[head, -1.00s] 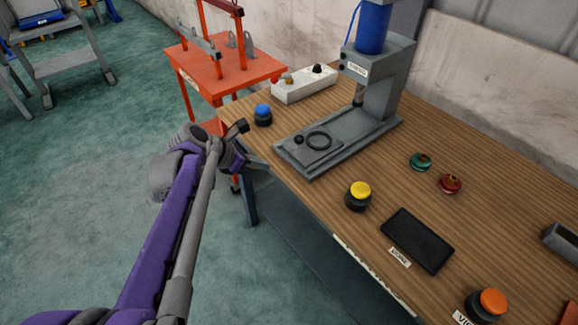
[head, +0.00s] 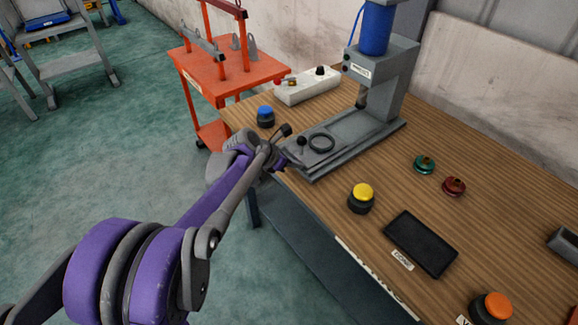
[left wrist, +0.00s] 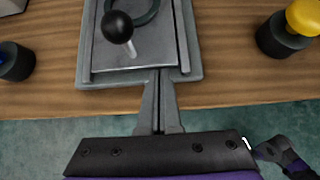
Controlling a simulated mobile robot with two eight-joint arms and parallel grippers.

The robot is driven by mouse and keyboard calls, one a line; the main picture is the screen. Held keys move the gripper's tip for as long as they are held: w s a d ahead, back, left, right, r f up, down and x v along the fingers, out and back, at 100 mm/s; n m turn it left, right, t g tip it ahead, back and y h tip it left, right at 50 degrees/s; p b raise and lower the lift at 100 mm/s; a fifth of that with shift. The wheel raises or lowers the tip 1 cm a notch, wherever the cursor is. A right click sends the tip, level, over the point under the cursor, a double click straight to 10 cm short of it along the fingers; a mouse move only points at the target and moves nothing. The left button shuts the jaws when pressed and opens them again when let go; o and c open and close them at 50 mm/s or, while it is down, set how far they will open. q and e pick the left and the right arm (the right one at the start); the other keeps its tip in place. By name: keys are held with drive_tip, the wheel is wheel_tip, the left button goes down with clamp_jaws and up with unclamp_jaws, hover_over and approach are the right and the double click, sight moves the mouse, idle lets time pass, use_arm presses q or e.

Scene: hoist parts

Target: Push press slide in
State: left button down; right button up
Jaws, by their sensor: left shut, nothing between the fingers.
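The press (head: 383,85) stands on the wooden bench with a blue cylinder on top. Its grey slide (head: 322,150) lies in the base track and carries a black ball knob (head: 302,141) and a dark ring (head: 321,142). The slide sits toward the front end, out from under the ram. In the left wrist view the knob (left wrist: 118,26) and slide plate (left wrist: 150,50) are close ahead. My left gripper (left wrist: 157,74) is shut and empty, its tips at the slide's front edge; contact cannot be told. My arm partly hides it in the head view.
A blue button (head: 265,115) and a yellow button (head: 362,196) flank the track's front. A white switch box (head: 308,86), a black pad (head: 420,243) and green and red knobs share the bench. An orange cart (head: 225,75) stands behind left.

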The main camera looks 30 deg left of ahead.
sight(342, 141)
idle(0.3)
use_arm(q)
drive_tip(key=w+d, duration=0.2)
drive_tip(key=w, duration=0.3)
drive_tip(key=w+d, duration=0.2)
drive_tip(key=w, duration=0.3)
drive_tip(key=w+d, duration=0.2)
drive_tip(key=w, duration=0.4)
drive_tip(key=shift+w+d, duration=0.1)
drive_tip(key=shift+d, duration=0.25)
